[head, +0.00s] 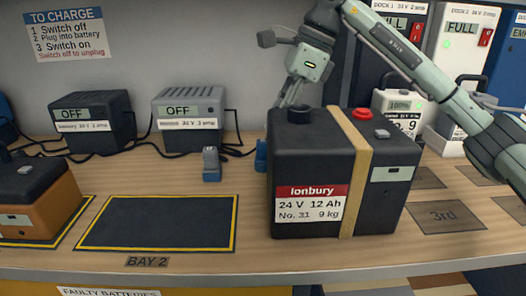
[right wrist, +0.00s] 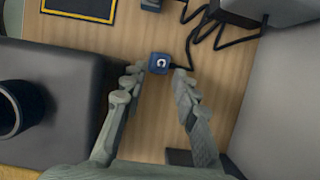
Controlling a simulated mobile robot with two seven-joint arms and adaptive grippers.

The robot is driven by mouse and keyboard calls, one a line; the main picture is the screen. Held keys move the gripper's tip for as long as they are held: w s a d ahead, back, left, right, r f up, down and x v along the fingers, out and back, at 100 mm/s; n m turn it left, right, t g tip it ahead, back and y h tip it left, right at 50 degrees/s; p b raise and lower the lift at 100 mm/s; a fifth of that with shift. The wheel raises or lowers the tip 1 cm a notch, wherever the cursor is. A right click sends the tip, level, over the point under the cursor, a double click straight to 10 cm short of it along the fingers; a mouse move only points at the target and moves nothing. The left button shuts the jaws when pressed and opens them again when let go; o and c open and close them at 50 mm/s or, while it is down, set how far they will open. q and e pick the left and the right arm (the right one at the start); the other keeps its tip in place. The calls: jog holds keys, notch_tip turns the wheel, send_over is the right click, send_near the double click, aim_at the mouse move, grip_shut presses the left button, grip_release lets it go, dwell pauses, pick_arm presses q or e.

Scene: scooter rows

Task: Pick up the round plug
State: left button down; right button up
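A small blue plug (right wrist: 158,63) with a pale rounded mark on its top stands on the wooden bench in the right wrist view, a black cable at its side. In the head view a blue plug (head: 261,156) shows partly behind the big dark battery. My right gripper (right wrist: 158,73) is open, one finger on each side of the blue plug and the tips close to it; I cannot tell whether they touch. In the head view my right gripper (head: 290,95) reaches down behind the battery, its fingertips hidden. A second plug (head: 211,164), grey and blue, stands to the left. My left gripper is not in view.
The big Ionbury battery (head: 312,207) with a tan strap stands in front of my right gripper. Two chargers reading OFF, one dark (head: 95,120) and one grey (head: 189,107), stand behind with cables. The BAY 2 mat (head: 158,222) is empty. An orange-brown battery (head: 40,205) stands at left.

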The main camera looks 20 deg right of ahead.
aim_at(261, 140)
jog(key=shift+a, duration=0.35)
jog(key=x, duration=0.5)
jog(key=shift+w+a, duration=0.15)
jog(key=shift+a, duration=0.15)
grip_shut()
